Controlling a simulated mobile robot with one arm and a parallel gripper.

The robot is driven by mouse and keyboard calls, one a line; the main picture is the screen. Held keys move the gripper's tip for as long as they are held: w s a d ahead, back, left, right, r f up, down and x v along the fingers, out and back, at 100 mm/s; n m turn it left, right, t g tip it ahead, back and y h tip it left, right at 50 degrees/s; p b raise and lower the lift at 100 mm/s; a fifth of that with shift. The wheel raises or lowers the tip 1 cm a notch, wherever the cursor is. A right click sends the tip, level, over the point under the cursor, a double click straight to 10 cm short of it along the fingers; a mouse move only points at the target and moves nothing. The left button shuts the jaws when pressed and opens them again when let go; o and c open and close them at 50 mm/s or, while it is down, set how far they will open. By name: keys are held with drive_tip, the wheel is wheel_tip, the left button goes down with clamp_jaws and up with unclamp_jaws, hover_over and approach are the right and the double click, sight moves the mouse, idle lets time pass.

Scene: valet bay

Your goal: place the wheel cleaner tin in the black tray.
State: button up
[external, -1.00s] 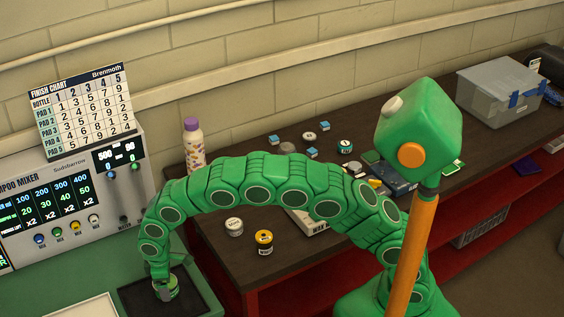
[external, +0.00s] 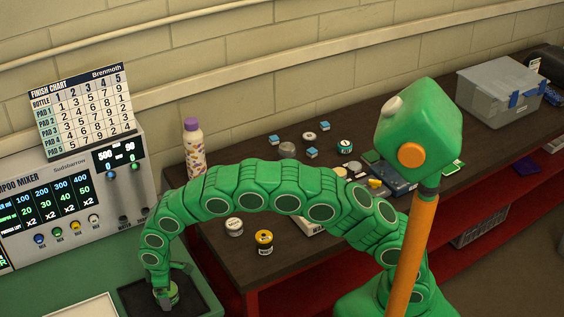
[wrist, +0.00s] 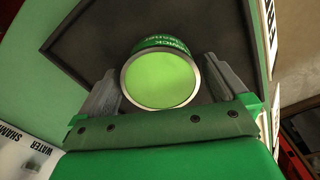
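A green-lidded tin (wrist: 162,80) stands in the black tray (wrist: 85,38). In the external view the tin (external: 172,292) shows low in the black tray (external: 206,296) on the green counter. My gripper (external: 174,284) is down at the tray with its fingers spread on either side of the tin. In the wrist view my gripper (wrist: 163,72) has one finger left and one right of the tin, close beside it. No label on the dark table identifies a wheel cleaner tin.
On the dark table (external: 228,262) stand a yellow tin (external: 264,242), a white-lidded tin (external: 233,227), a teal tin (external: 345,146) and a purple-capped bottle (external: 193,146). The shampoo mixer (external: 70,200) stands behind the tray. A white panel (external: 82,306) lies left of it.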

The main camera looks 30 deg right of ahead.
drive_tip(key=shift+r, duration=0.15)
wheel_tip(320, 180, up, 12)
idle(0.7)
drive_tip(key=shift+d, duration=0.1)
